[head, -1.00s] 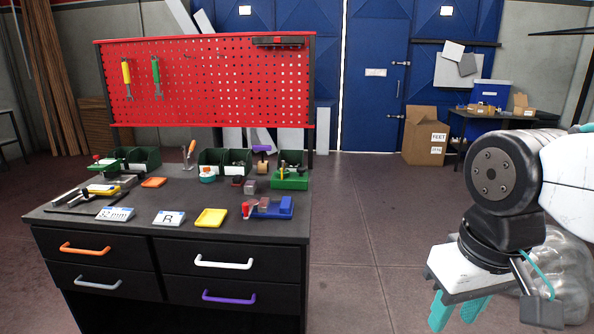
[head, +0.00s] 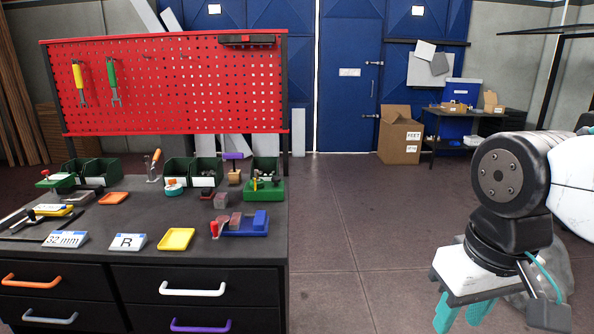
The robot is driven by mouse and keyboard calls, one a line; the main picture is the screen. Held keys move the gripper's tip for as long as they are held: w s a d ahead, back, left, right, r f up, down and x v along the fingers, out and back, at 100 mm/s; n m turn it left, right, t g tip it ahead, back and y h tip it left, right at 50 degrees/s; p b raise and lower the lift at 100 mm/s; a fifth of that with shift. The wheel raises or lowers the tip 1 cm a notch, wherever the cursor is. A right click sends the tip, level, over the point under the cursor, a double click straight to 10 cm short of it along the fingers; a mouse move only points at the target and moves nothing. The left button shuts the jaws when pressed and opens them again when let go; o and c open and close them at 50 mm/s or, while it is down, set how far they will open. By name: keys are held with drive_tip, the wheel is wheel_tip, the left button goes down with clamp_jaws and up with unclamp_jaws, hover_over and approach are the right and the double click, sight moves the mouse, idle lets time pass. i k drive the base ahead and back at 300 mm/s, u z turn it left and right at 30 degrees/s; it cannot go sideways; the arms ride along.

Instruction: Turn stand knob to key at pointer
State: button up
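My gripper (head: 463,312) hangs at the lower right, its teal fingers pointing down with a gap between them and nothing seen in it. It is over the floor, well right of the workbench (head: 270,247). I cannot pick out the stand knob, key or pointer for certain. A small upright piece with a purple top (head: 233,157) stands towards the bench's back right. A round teal and orange item (head: 173,188) lies near the middle. A card marked R (head: 127,242) and a card marked 32 mm (head: 66,239) stand at the front.
A yellow tray (head: 177,238), a blue vise-like fixture (head: 246,225) and a green block (head: 264,190) are on the bench. Dark green bins (head: 178,170) line its back, below a red pegboard (head: 165,85). Floor right of the bench (head: 335,260) is clear. A cardboard box (head: 400,138) stands behind.

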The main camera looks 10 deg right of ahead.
sight(276, 179)
drive_tip(key=z, duration=0.05)
drive_tip(key=i, duration=1.1)
drive_tip(key=u, duration=0.35)
